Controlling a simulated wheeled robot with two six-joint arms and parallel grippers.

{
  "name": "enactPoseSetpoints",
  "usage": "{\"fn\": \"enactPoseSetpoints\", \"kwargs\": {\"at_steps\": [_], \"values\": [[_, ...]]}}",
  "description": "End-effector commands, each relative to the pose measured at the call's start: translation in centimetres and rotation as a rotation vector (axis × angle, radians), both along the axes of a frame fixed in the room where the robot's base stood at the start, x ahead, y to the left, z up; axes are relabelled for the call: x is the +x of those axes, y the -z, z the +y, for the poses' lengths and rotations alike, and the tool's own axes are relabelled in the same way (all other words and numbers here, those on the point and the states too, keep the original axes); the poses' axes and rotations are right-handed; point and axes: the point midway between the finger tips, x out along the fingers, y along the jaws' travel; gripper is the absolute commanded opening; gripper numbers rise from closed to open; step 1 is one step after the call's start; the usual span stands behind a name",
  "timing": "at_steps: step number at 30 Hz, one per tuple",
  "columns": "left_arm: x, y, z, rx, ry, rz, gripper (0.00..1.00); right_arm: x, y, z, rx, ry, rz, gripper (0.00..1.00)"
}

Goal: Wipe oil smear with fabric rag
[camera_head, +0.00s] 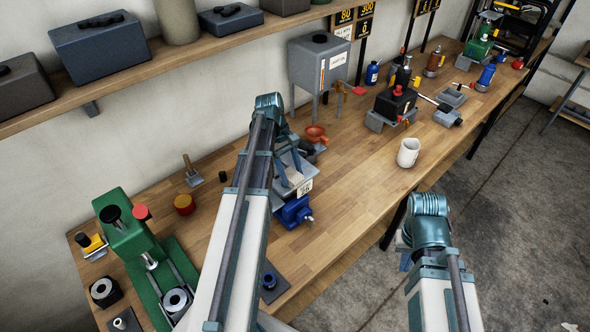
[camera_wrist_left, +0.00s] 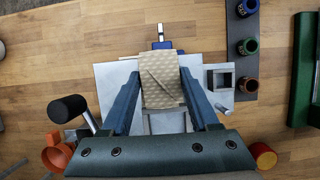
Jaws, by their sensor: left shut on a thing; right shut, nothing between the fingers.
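My left gripper (camera_wrist_left: 160,82) is shut on a beige patterned fabric rag (camera_wrist_left: 160,95) in the left wrist view. The rag hangs between the two blue fingers, over a pale grey plate (camera_wrist_left: 109,82). In the head view my left gripper (camera_head: 292,172) is over the bench beside the blue vise (camera_head: 293,212); the rag cannot be made out there. I cannot make out an oil smear in either view. My right gripper (camera_head: 404,258) is shut and empty, off the bench's front edge and mostly hidden by its own arm.
A grey tank (camera_head: 318,62) stands behind the left gripper. An orange funnel-like piece (camera_head: 316,134) is close by. Bare wood lies left of the mug.

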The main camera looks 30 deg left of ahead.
Motion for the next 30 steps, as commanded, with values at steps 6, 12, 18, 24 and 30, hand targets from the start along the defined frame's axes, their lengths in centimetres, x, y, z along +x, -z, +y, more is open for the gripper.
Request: {"fn": "enactPoseSetpoints", "kwargs": {"at_steps": [6,12,18,24,30], "values": [[-1.6,0.2,0.6,0.004,-0.001,0.004,0.17,0.0,0.2,0.0,0.000,0.000,0.000,0.00],[-1.8,0.2,0.7,0.006,-0.001,0.005,0.17,0.0,0.2,0.0,0.000,0.000,0.000,0.00],[-3.0,0.2,1.1,0.007,-0.003,0.006,0.17,0.0,0.1,0.0,0.000,0.000,0.000,0.00],[-4.6,0.1,1.7,0.006,-0.003,0.005,0.17,0.0,0.0,0.0,0.000,0.000,0.000,0.00],[-5.2,0.0,1.9,0.005,-0.001,0.003,0.17,0.0,0.0,0.0,0.000,0.000,0.000,0.00]]}}
